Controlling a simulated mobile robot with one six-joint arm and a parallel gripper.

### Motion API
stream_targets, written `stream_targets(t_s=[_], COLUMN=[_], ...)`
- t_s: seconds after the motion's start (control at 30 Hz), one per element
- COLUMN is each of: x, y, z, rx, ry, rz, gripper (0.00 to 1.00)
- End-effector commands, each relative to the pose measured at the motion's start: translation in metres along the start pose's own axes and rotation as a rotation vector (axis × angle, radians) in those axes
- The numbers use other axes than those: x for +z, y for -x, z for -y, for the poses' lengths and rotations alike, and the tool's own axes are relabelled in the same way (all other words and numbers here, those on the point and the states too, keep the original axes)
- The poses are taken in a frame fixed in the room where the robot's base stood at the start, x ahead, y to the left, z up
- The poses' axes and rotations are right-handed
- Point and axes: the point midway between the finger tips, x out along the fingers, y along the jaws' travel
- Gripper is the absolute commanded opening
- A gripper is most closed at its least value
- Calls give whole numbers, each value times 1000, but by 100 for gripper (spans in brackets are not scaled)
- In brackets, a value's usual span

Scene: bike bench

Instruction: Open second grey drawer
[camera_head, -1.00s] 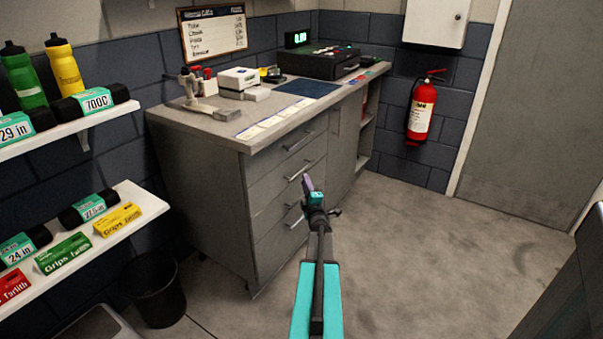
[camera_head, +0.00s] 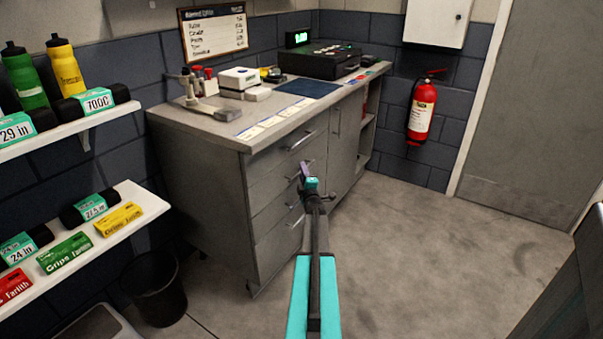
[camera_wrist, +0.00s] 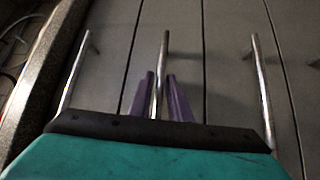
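The grey drawer cabinet (camera_head: 200,190) stands under the counter, with drawers stacked on its front. The second grey drawer (camera_head: 272,187) looks closed. Its handle is mostly hidden behind my gripper (camera_head: 305,173) in the head view. In the wrist view the second drawer's silver handle (camera_wrist: 166,45) runs between the two purple fingers of my gripper (camera_wrist: 160,75). A finger is on each side of the bar, with a small gap showing, so the gripper looks open around it.
The top drawer's handle (camera_wrist: 73,75) and the third drawer's handle (camera_wrist: 262,80) flank the gripper in the wrist view. A shelf (camera_head: 100,232) with boxes and a black bin (camera_head: 155,290) stand left. The floor (camera_head: 430,260) to the right is clear.

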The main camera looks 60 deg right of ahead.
Motion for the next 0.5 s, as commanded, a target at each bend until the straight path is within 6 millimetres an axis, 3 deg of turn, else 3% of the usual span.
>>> stream_targets(t_s=[0.3,0.43,0.5], x=[1,1,1], y=[-1,-1,-1], z=[0,0,0], rx=[0,0,0], ry=[0,0,0], rz=[1,1,1], gripper=[17,0,0])
